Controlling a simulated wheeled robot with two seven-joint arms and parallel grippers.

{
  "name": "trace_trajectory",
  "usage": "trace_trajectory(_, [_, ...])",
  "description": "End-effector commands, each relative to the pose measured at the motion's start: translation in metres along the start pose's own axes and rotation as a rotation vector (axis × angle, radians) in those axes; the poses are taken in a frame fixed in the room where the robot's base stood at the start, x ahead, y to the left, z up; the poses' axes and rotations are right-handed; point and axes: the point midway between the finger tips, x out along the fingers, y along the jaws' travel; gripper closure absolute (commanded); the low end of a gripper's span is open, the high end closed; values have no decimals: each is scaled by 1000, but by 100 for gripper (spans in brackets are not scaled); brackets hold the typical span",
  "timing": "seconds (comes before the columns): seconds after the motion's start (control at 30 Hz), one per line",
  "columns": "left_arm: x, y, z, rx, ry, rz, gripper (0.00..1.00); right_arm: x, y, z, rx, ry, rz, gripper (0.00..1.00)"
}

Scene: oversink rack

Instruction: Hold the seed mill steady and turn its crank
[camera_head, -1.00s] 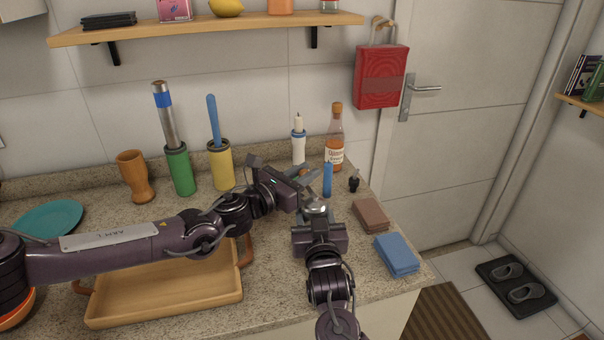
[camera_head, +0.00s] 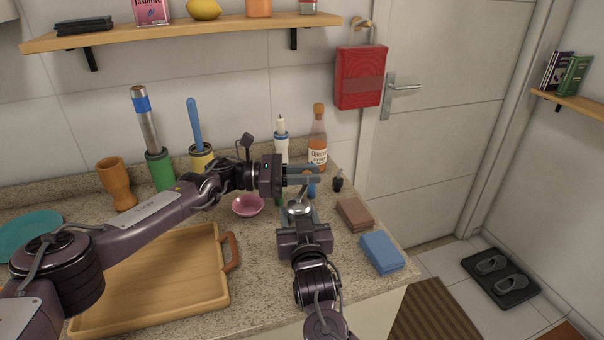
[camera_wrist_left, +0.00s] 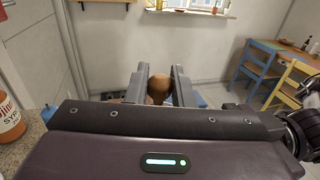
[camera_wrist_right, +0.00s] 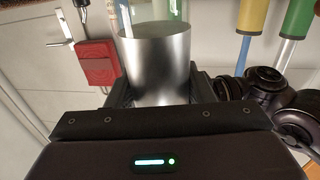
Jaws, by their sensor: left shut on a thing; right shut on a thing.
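The seed mill (camera_head: 298,209) stands on the counter, a steel body partly hidden by my grippers. In the right wrist view its smooth metal cylinder (camera_wrist_right: 155,65) fills the space between the fingers. My right gripper (camera_head: 302,224) is shut on this body from the near side. My left gripper (camera_head: 312,175) is above the mill, its fingers pointing right. In the left wrist view a round wooden crank knob (camera_wrist_left: 158,86) sits between its fingers, and the gripper is shut on it. The crank's arm is mostly hidden.
A pink bowl (camera_head: 248,206) sits left of the mill. A wooden tray (camera_head: 150,285) lies under my left arm. A syrup bottle (camera_head: 318,140) and a small dark stopper (camera_head: 337,184) stand behind. Brown (camera_head: 355,213) and blue (camera_head: 381,252) blocks lie to the right.

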Motion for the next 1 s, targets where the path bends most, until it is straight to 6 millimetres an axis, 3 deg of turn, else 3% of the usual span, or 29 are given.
trace_trajectory(0.4, [8, -2, 0, 1, 0, -132, 100, -1, -4, 0, -2, 1, -8, 85])
trace_trajectory(0.97, [9, -5, 0, 0, 1, -158, 100, -1, -4, 0, -3, -1, -9, 86])
trace_trajectory(1.0, [9, -5, 0, 0, 1, -158, 77, -1, -4, 0, -3, -1, -9, 86])
